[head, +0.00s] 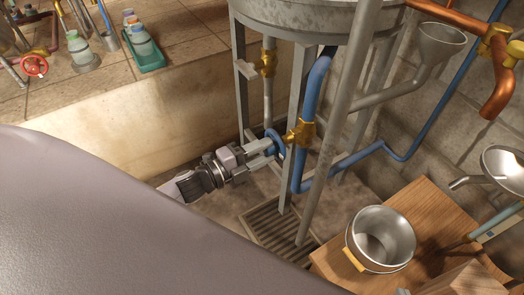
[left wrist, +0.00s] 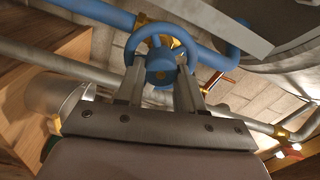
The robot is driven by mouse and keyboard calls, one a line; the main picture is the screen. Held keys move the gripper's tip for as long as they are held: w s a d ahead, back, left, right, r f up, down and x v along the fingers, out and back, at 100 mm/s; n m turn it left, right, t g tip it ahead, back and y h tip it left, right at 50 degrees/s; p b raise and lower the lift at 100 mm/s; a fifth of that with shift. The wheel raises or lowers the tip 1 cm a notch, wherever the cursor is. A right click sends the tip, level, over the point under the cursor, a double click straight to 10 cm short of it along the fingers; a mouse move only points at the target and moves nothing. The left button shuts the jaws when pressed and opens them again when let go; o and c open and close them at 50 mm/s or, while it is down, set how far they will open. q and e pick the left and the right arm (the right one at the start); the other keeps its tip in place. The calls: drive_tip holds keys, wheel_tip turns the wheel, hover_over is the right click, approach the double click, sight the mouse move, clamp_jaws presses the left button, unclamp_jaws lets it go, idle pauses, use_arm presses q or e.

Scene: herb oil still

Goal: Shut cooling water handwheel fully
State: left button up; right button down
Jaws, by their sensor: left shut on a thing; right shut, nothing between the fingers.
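The cooling water handwheel (head: 276,143) is a small blue wheel on a brass valve (head: 299,133) in the blue pipe under the tank. My left gripper (head: 266,150) reaches it from the left, with its fingers at the wheel. In the left wrist view the blue handwheel (left wrist: 160,63) fills the space between the two fingers of my left gripper (left wrist: 160,78). The fingers are shut on it, one on each side of the hub. Part of the lower rim is hidden by the fingers. My right gripper is not in view.
Metal legs (head: 333,115) of the tank (head: 295,18) stand close around the valve. A floor grate (head: 270,225) lies below. A wooden stand with a steel pot (head: 381,239) is at lower right. A red handwheel (head: 34,66) sits on the tiled ledge at left.

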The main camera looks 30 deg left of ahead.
use_arm(q)
drive_tip(key=o, duration=1)
drive_tip(key=shift+o, duration=0.2)
drive_tip(key=shift+s, duration=0.1)
drive_tip(key=v, duration=0.7)
drive_tip(key=shift+p, duration=0.45)
